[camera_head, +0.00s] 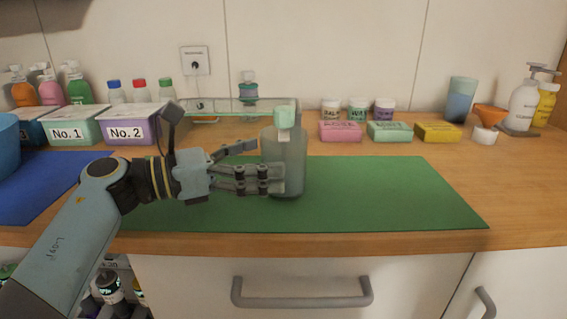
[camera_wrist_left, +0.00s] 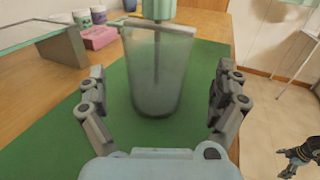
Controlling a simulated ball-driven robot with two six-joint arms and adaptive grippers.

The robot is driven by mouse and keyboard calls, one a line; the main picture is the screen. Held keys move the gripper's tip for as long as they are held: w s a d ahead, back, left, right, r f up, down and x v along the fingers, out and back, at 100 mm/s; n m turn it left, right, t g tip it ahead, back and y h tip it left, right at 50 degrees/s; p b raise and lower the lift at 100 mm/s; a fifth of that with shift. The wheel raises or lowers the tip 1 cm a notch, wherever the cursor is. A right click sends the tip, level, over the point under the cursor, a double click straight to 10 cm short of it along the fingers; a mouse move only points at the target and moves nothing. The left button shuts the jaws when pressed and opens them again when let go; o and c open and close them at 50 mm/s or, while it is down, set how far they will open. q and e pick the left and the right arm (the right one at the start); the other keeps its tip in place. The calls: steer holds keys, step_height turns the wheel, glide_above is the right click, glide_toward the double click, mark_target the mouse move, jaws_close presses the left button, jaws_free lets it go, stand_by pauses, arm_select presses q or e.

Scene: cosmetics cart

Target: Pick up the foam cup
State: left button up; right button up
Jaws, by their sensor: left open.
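The foam cup (camera_head: 284,165) is a grey, see-through tapered cup standing upright on the green mat (camera_head: 400,195). A mint-coloured block (camera_head: 284,117) sits above its rim, and a bar crosses the rim with a thin stem inside the cup in the left wrist view (camera_wrist_left: 157,80). My left gripper (camera_head: 262,168) comes in from the left at the cup. In the left wrist view its fingers are open, one on each side of the cup, with visible gaps. What looks like my right gripper (camera_wrist_left: 290,160) shows small and dark at the lower right, its jaws unclear.
A glass shelf (camera_head: 230,105) stands behind the cup. Labelled boxes (camera_head: 132,128) and pump bottles are at the back left. Coloured soap boxes (camera_head: 390,131) and jars line the back right. A blue mat (camera_head: 40,185) lies left. The green mat's right half is clear.

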mark_target(284, 155)
arm_select(q)
steer(key=x, duration=0.4)
steer(key=shift+w+d+f, duration=0.15)
steer(key=shift+w, duration=0.05)
steer(key=c, duration=1.5)
arm_select(e)
steer(key=shift+w+r, duration=0.2)
steer(key=shift+w, duration=0.4)
